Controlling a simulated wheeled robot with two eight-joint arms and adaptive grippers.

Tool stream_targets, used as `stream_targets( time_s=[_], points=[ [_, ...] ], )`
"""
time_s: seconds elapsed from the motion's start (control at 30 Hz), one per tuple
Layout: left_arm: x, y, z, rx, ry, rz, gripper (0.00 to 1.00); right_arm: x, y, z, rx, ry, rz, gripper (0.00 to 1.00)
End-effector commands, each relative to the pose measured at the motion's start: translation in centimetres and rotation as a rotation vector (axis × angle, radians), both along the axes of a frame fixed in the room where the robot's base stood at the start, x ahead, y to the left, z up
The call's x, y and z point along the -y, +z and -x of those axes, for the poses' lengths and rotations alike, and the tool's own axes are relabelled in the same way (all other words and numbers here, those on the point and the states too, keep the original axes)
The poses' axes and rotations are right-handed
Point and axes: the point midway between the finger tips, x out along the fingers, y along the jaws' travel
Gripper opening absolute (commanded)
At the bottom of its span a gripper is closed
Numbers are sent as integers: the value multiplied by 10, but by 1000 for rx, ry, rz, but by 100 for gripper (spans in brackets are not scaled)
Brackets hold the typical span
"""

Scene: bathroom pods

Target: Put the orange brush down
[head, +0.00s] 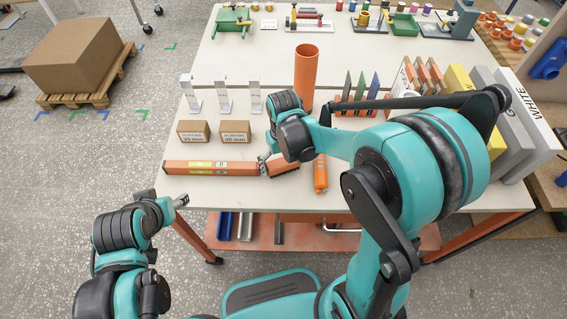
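My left gripper (181,201) is off the table's front left corner, apart from everything. It looks empty, but its fingers are too small to tell open from shut.
Two small cardboard boxes (235,131) and an upright orange tube (306,78) stand behind. The white tabletop (350,210) is partly clear along the front.

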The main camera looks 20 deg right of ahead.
Motion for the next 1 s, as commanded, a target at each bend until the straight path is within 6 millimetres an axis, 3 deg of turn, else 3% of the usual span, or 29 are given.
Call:
stream_targets(
  time_s=[0.43, 0.8, 1.0],
  points=[
    [0, 7, 0, 0, 0, 0, 54, 0, 10, 0, 0, 0, 0, 98],
    [0, 37, 0, 0, 0, 0, 54, 0, 88, 0, 0, 0, 0, 98],
    [0, 46, 0, 0, 0, 0, 54, 0, 117, 0, 0, 0, 0, 98]
  ],
)
